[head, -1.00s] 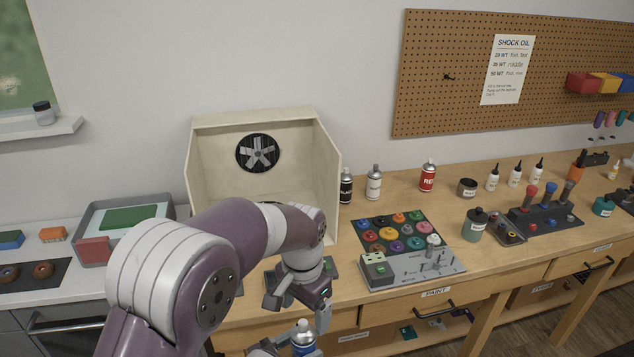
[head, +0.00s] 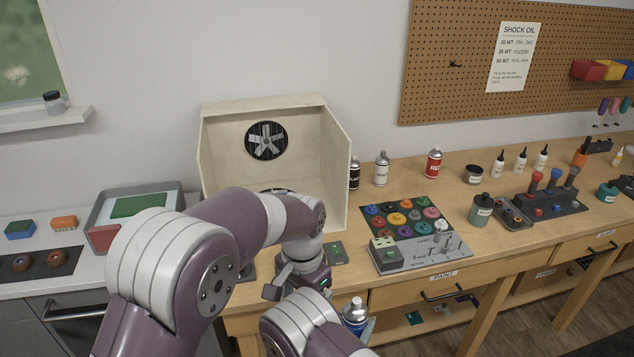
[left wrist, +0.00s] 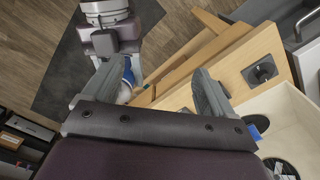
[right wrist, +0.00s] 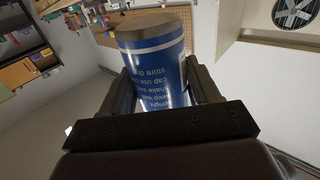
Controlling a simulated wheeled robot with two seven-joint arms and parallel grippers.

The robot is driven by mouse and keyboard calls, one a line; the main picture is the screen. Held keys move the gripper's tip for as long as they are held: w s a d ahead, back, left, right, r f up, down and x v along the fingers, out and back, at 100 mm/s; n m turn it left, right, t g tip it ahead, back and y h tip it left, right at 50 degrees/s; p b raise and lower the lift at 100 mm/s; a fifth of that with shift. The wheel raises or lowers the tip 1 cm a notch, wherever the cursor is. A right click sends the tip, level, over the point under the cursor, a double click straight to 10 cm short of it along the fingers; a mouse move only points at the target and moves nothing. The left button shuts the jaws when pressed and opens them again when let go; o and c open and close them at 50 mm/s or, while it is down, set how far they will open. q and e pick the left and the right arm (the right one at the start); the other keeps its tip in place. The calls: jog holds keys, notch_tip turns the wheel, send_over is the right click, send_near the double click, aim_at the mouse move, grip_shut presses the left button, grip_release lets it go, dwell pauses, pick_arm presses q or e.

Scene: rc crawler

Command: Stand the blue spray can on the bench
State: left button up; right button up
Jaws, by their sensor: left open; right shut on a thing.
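The blue spray can (head: 354,322) is roughly upright in the head view, silver top up, in front of the bench's front edge. My right gripper (head: 366,330) is shut on it; the right wrist view shows the blue can (right wrist: 160,72) between both fingers (right wrist: 163,95), its printed text upside down. My left gripper (head: 285,284) is open and empty near the bench front, left of the can. The left wrist view shows its spread fingers (left wrist: 152,85), with a bit of blue beyond them. The wooden bench (head: 415,165) runs to the right.
An open spray booth (head: 225,160) with a fan stands behind my left arm. A paint tray with a grey block (head: 415,255) sits near the front edge. Black, white and red cans (head: 433,162) stand behind it.

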jog(key=d+n+y, duration=0.1)
jog(key=d+y, duration=0.1)
jog(key=d, duration=0.2)
jog(key=w+d+n+t+y, duration=0.1)
jog(key=d+n+y, duration=0.1)
jog(key=d+y, duration=0.1)
jog(key=w+d+r+n+t+y, duration=0.1)
jog(key=d+n+y, duration=0.1)
jog(key=d+y, duration=0.1)
jog(key=shift+d, duration=0.8)
jog(key=shift+w+r+n+y, duration=0.2)
jog(key=shift+n+y, duration=0.1)
jog(key=shift+y, duration=0.1)
jog(key=shift+s+a, duration=0.15)
